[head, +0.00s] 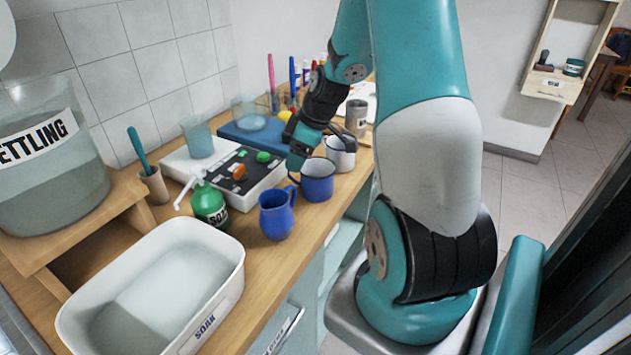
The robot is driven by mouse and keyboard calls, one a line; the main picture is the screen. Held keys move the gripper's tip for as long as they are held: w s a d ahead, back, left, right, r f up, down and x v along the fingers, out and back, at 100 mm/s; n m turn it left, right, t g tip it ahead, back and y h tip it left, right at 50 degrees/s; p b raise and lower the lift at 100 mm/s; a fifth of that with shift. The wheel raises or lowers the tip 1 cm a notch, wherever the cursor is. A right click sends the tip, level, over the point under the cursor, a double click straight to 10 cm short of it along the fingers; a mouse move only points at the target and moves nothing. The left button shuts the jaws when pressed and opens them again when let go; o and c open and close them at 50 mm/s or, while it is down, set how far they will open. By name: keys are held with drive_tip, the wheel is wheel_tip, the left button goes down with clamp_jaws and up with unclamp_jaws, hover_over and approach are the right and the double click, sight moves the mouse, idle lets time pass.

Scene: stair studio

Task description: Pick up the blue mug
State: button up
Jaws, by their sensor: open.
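A blue mug (318,184) with a pale inside and a dark rim stands upright on the wooden counter, its handle toward the left. A second blue vessel (276,218), rounder and jug-like with a handle at its right, stands nearer to the camera. My gripper (297,160) is open, just above and behind the rim of the pale-inside mug, on its left side. In this view it overlaps the mug's far edge slightly; I cannot tell whether they touch. Its fingertips are partly hidden by its own body.
A white mug (342,158) stands close behind the blue mug, and a grey can (356,118) farther back. A green soap bottle (210,205), a scale-like device (262,182) and a white soak basin (228,275) line the left. The counter's front edge runs close by the mugs.

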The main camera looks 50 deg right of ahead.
drive_tip(key=p+x, duration=0.1)
drive_tip(key=x, duration=0.3)
drive_tip(key=shift+s+f, duration=0.1)
drive_tip(key=shift+f, duration=0.3)
clamp_jaws()
